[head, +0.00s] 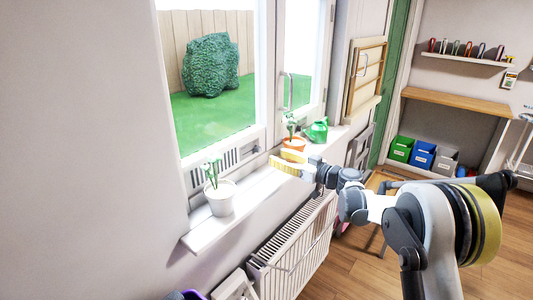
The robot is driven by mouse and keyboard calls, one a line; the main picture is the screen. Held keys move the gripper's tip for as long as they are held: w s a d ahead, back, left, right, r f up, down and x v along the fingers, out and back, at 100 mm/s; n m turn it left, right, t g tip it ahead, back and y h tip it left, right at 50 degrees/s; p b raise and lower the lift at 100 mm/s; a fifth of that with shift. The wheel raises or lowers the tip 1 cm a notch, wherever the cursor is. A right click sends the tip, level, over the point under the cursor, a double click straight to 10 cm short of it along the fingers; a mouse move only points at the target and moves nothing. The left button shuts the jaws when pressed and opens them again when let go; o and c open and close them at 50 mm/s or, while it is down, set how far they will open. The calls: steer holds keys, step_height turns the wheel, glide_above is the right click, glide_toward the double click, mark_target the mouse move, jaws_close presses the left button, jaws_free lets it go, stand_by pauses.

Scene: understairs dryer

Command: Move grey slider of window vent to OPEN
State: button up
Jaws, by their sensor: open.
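The window vent (222,163) is a slotted strip low in the white window frame, above the sill. Its grey slider is too small to tell apart from the slots, so I cannot tell its position. My gripper (280,164), with yellow fingers, is open over the sill. It is to the right of the vent's visible slots and appears apart from them. The gripper and arm may cover part of the vent's right end.
A white pot with a plant (219,197) stands on the sill (200,232) below the vent. An orange pot (293,145) and a green watering can (317,131) stand behind my gripper. A radiator (297,250) is under the sill.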

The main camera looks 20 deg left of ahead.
steer(key=shift+v, duration=1.9)
steer(key=shift+r, duration=0.1)
steer(key=s+d+r+m+h, duration=0.35)
steer(key=s+d, duration=0.25)
steer(key=s, duration=0.2)
steer(key=s+d+r+m+h, duration=0.2)
steer(key=s+d+r+h, duration=0.15)
steer(key=s+d, duration=0.4)
steer(key=s+d+f+m+h, duration=0.2)
steer(key=s+d, duration=0.4)
steer(key=s, duration=0.3)
steer(key=s+d+f+m+h, duration=0.3)
steer(key=s+d+f+h, duration=0.1)
steer(key=s+d, duration=0.3)
steer(key=s+d+f+m+h, duration=0.3)
steer(key=s+d, duration=0.4)
steer(key=s, duration=0.4)
steer(key=shift+d+h, duration=0.2)
steer(key=shift+h, duration=0.1)
steer(key=shift+w, duration=0.1)
